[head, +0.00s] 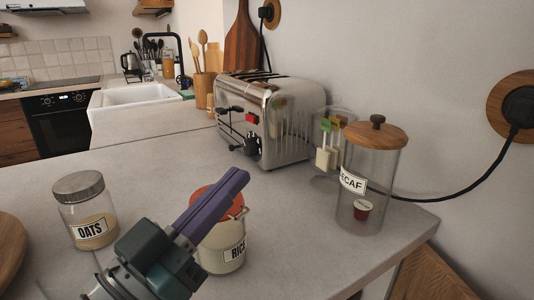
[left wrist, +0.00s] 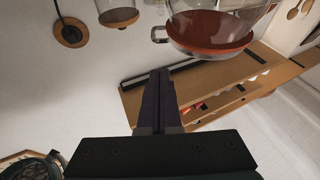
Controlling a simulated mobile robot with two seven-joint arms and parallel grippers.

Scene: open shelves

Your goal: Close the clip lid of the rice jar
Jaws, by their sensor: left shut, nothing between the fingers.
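The rice jar (head: 222,252) is a squat glass jar with a RICE label, standing on the counter in the head view. Its reddish-orange lid (head: 203,192) and wire clip are partly hidden behind my left gripper (head: 238,179), so I cannot tell how far the lid is closed. The gripper's purple fingers are together and empty, crossing in front of the lid in this view; contact is unclear. In the left wrist view the fingers (left wrist: 160,76) point toward a glass vessel with a reddish disc (left wrist: 210,32) and a metal loop at its side. My right gripper is not in view.
The oats jar (head: 85,212) stands left of the rice jar. A steel toaster (head: 285,130) stands behind it. The decaf jar (head: 372,200) with a wooden lid is at the right, near the counter edge. The counter between the oats jar and toaster is clear.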

